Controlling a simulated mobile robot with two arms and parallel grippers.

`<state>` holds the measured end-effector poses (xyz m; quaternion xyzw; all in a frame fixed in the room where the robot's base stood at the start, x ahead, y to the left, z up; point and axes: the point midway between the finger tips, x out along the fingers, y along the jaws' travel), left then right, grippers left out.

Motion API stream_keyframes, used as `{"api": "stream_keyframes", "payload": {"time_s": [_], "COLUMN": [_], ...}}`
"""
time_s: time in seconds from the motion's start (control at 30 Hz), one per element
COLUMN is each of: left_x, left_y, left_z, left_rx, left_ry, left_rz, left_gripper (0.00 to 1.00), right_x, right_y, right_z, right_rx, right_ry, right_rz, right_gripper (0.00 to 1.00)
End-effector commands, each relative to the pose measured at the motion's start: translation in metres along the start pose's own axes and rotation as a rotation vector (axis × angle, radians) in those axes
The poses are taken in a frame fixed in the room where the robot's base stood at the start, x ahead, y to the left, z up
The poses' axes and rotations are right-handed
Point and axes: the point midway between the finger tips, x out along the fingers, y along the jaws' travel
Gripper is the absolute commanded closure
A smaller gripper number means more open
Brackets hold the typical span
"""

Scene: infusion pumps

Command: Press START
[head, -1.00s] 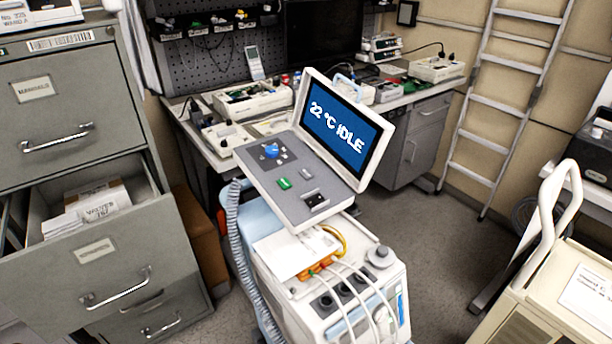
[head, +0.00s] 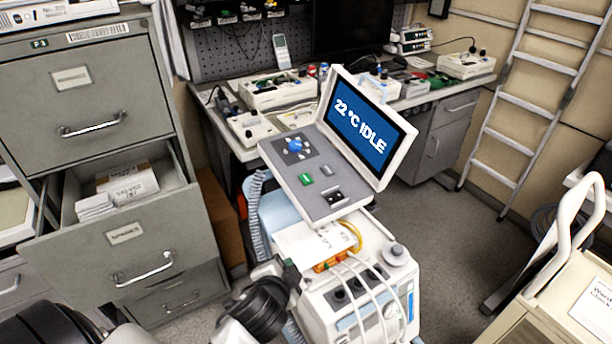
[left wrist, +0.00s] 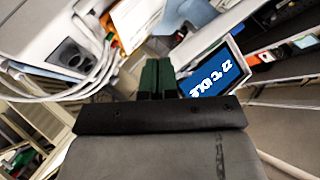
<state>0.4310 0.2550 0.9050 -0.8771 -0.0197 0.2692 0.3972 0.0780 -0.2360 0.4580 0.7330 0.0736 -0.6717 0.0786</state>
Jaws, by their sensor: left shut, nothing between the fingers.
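The control panel (head: 285,172) tops a wheeled machine. Its tilted screen (head: 364,130) reads "22 °C IDLE". The panel carries a blue knob (head: 295,146), a green button (head: 306,180), a small grey button (head: 328,170) and a dark switch (head: 336,195). No START lettering is legible. My left gripper (head: 290,272) is at the machine's lower left side, below and apart from the panel. In the left wrist view its dark green fingers (left wrist: 157,75) are together and empty. The screen (left wrist: 212,77) shows upside down beyond them. My right gripper is not in view.
White cables (head: 370,290) run over the machine's lower body. An open drawer (head: 125,235) of the grey cabinet stands at left. A workbench (head: 410,102) with devices is behind. A cream cart with a white handle (head: 565,225) is at right. Floor shows between machine and cart.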

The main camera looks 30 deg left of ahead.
Motion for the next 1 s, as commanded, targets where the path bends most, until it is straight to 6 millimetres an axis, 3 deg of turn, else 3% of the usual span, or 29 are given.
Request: {"api": "stream_keyframes", "payload": {"time_s": [0.1,0.33,0.43,0.6,0.8,1.0], "left_x": [0.003,-0.007,-0.015,-0.018,0.008,0.06], "left_y": [-0.045,-0.111,-0.125,-0.124,-0.111,-0.124], "left_z": [-0.043,-0.135,-0.177,-0.228,-0.249,-0.231], "left_rx": [0.16,0.614,0.89,1.397,2.052,2.733], "left_ry": [0.149,0.449,0.577,0.739,0.849,0.872], "left_rz": [-0.178,-0.574,-0.76,-1.008,-1.15,-1.04], "left_gripper": [1.0,1.0,1.0,1.0,1.0,1.0], "right_x": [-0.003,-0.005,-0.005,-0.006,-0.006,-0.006], "right_y": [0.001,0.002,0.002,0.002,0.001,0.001], "right_z": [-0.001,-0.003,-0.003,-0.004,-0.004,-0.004], "right_rx": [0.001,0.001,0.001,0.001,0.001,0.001], "right_ry": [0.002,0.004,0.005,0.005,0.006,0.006], "right_rz": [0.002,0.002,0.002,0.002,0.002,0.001], "right_gripper": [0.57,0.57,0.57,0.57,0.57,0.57]}}
